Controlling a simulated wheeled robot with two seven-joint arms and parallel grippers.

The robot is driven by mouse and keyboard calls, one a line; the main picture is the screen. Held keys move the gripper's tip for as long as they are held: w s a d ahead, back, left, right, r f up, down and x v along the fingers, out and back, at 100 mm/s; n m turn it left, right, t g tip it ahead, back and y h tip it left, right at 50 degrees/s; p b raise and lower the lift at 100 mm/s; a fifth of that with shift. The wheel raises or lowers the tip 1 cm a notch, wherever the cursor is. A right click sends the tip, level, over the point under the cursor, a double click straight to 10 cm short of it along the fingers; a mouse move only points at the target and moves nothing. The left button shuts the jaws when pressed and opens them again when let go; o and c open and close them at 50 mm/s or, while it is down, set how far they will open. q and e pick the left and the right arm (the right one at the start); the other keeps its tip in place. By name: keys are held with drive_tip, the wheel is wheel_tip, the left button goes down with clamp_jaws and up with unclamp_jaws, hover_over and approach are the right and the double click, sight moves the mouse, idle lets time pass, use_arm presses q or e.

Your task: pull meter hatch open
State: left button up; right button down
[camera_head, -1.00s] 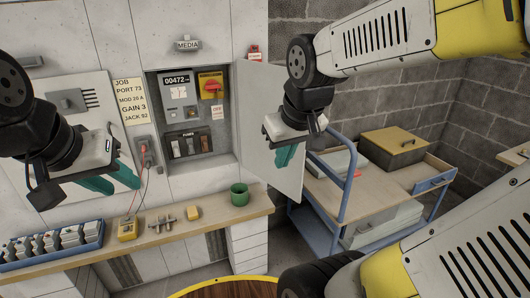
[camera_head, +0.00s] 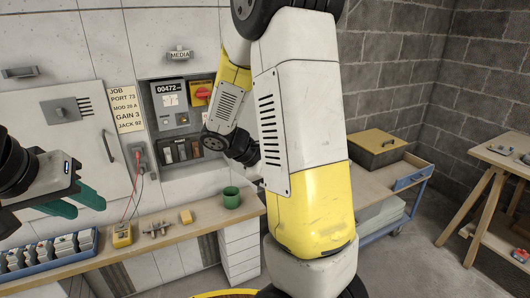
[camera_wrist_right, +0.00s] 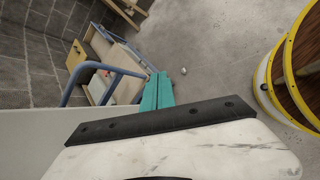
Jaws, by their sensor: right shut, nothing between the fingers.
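The meter recess (camera_head: 172,110) is open in the wall, showing the meter, a red rotary switch and a row of breakers. The hatch is hidden behind my right arm in the head view. A pale flat panel (camera_wrist_right: 35,135), probably the hatch, fills the lower left of the right wrist view. My right gripper (camera_wrist_right: 158,92) has its teal fingers together and empty, just beyond that panel's edge; I cannot tell whether they touch it. It is hidden in the head view. My left gripper (camera_head: 82,202) is open and empty at the left, above the workbench.
The workbench (camera_head: 190,228) carries a green cup (camera_head: 231,197), a yellow multimeter (camera_head: 121,235) and a blue bin (camera_head: 45,262). A blue-railed cart (camera_head: 408,178) with a yellow-lidded box (camera_head: 377,147) stands right. A wooden trestle table (camera_head: 500,160) is farther right. Floor between them is clear.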

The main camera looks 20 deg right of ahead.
drive_tip(key=w+f+n+t+h, duration=0.35)
drive_tip(key=w+n, duration=0.25)
drive_tip(key=w, duration=0.2)
drive_tip(key=w+f+n+t+h, duration=0.2)
drive_tip(key=w+n+t+h, duration=0.25)
drive_tip(key=w+n, duration=0.35)
drive_tip(key=w+d+m, duration=0.1)
drive_tip(key=w+d, duration=0.5)
drive_tip(key=d, duration=0.6)
drive_tip(key=shift+w+y, duration=0.25)
drive_tip(key=shift+y, duration=0.05)
drive_tip(key=shift+r, duration=0.1)
